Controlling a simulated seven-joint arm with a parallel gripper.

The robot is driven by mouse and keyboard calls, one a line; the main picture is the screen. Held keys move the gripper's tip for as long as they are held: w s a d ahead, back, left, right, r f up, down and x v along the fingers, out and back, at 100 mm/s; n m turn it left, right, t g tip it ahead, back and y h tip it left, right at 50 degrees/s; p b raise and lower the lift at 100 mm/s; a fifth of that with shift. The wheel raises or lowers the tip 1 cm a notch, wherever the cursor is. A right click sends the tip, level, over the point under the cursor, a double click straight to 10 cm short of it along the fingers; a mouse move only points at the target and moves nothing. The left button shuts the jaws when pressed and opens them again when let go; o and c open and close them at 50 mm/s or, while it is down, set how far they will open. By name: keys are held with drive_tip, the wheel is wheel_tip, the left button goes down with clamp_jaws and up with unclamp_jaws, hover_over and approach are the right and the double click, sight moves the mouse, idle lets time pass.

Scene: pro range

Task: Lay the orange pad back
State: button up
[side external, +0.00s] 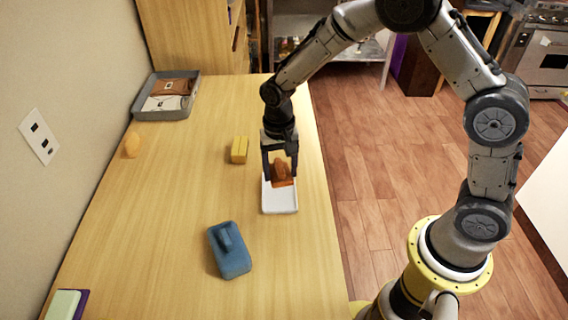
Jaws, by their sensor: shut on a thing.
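My gripper (281,178) points down over a small white tray (280,206) near the right side of the table. An orange thing, seemingly the orange pad (281,170), shows between the fingers, and the gripper is shut on it. The fingers partly hide the pad and the far part of the tray. An orange patch also shows just below the pad, and I cannot tell whether it is part of it. I cannot tell whether the pad touches the tray.
A yellow block (239,150) lies left of my gripper. A grey tray (140,112) holding brown and whitish things stands far left, with a yellow-orange oval (132,145) nearer. A pale green and purple thing (66,304) lies front left.

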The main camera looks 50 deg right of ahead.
drive_tip(key=d+r, duration=0.2)
drive_tip(key=d, duration=0.5)
drive_tip(key=s+d+r, duration=0.1)
drive_tip(key=d+r, duration=0.1)
drive_tip(key=d, duration=0.5)
drive_tip(key=shift+d+r+m, duration=0.25)
drive_tip(key=shift+d+m, duration=0.15)
drive_tip(key=w+f, duration=0.2)
drive_tip(key=w, duration=0.2)
drive_tip(key=w+d+f, duration=0.1)
drive_tip(key=w+f, duration=0.2)
drive_tip(key=w, duration=0.1)
drive_tip(key=w+d+f, duration=0.1)
drive_tip(key=w+f, duration=0.2)
drive_tip(key=w, duration=0.1)
drive_tip(key=shift+w+d+f, duration=0.15)
drive_tip(key=shift+w+d, duration=0.05)
drive_tip(key=shift+d, duration=0.05)
drive_tip(key=shift+w+d+f, duration=0.1)
drive_tip(key=shift+w+f, duration=0.35)
drive_tip(key=shift+f, duration=0.15)
drive_tip(key=shift+w+f, duration=0.15)
drive_tip(key=shift+f, duration=0.65)
drive_tip(key=shift+w+f, duration=0.1)
drive_tip(key=shift+f, duration=0.65)
drive_tip(key=shift+f, duration=0.1)
